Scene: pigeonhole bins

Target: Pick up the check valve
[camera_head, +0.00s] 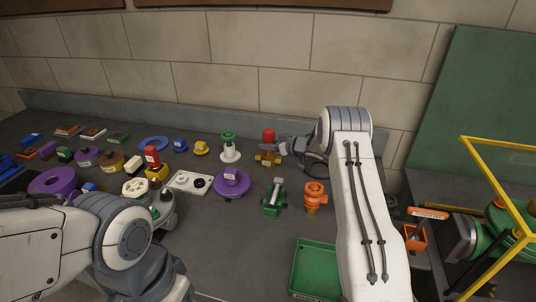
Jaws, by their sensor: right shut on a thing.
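A brass-coloured valve-like piece with a red top (268,135) is at the back middle of the bench. I cannot tell for sure from its looks that it is the check valve. My right gripper (276,149) reaches it from the right and is shut on it. The fingers are small and partly hidden against the piece. I cannot tell whether it is clear of the bench. My left arm comes in at the lower left, and its gripper is out of view.
A green-and-white piece (229,148), a purple disc piece (231,183), a green fitting (274,198) and an orange fitting (314,196) stand nearby. A green tray (314,264) lies at the front. Several other parts crowd the left. A yellow frame (500,145) stands at the right.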

